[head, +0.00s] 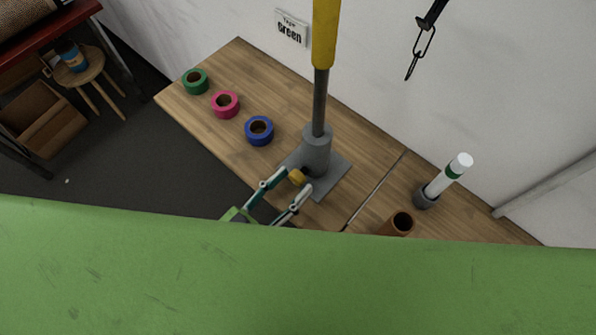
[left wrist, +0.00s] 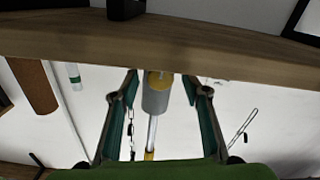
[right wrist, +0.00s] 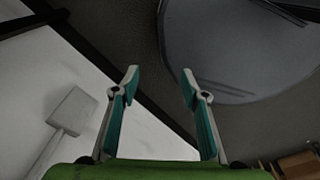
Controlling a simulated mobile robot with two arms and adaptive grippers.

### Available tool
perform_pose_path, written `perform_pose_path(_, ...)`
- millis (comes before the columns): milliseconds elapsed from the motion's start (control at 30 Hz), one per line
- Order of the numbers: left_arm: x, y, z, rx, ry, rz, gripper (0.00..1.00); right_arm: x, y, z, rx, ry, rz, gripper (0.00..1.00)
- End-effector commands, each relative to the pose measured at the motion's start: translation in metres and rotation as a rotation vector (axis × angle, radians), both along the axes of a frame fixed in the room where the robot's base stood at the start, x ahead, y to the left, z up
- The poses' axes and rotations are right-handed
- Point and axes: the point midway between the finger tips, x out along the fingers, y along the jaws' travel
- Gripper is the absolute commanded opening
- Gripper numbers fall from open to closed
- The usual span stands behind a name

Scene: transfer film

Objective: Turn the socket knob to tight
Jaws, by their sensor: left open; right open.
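The grey socket (head: 316,150) stands on a flat base plate on the wooden table, with a yellow-topped pole rising out of it. A small yellow knob (head: 297,177) sticks out of its near side. My left gripper (head: 295,181) is open, its fingertips on either side of the knob. In the left wrist view, the socket (left wrist: 156,100) and the knob (left wrist: 160,77) appear between the spread fingers of the left gripper (left wrist: 160,76); whether they touch the knob I cannot tell. My right gripper (right wrist: 160,75) is open and empty, away from the socket.
Green (head: 195,81), pink (head: 225,104) and blue (head: 259,130) tape rolls lie left of the socket. A brown tube (head: 399,223) and a white tube in a holder (head: 447,177) stand to the right. A chain (head: 419,52) hangs by the wall.

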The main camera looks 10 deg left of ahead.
Motion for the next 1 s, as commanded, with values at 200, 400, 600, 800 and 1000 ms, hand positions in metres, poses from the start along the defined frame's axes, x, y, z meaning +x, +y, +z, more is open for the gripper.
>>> perform_pose_path(200,0.020,-0.014,0.001,0.000,0.000,0.000,0.42,0.004,-0.006,0.008,-0.007,-0.006,-0.003,0.41)
perform_pose_path(400,0.023,-0.017,-0.001,0.001,0.000,0.000,0.42,0.004,-0.005,0.008,-0.006,-0.006,-0.002,0.41)
perform_pose_path(600,0.023,-0.017,-0.001,0.001,0.000,0.000,0.32,0.004,-0.001,0.008,-0.001,-0.006,0.000,0.41)
perform_pose_path(800,0.023,-0.016,-0.001,0.001,0.000,0.000,0.04,0.003,0.008,0.008,0.009,-0.005,0.000,0.41)
perform_pose_path(1000,0.023,-0.016,0.000,0.014,-0.009,0.000,0.04,0.003,0.008,0.008,0.010,-0.005,0.000,0.41)
